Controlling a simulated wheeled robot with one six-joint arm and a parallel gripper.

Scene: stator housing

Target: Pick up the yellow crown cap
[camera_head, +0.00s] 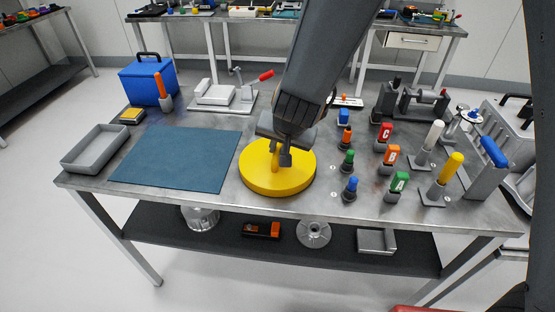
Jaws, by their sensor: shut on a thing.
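The yellow crown cap (262,180) is a large round yellow disc near the middle of the metal table's front part. My gripper (280,165) comes down from above over the middle of the disc. Its fingers are shut on a yellow upright part at the cap's centre. The arm and gripper hide the cap's back part. I cannot tell whether the cap's underside touches the table.
A blue mat (175,158) and a grey tray (96,149) lie to the left. Colored-topped pegs and holders, such as the yellow-handled one (447,178), stand close on the right. A white fixture with a red handle (222,96) stands behind.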

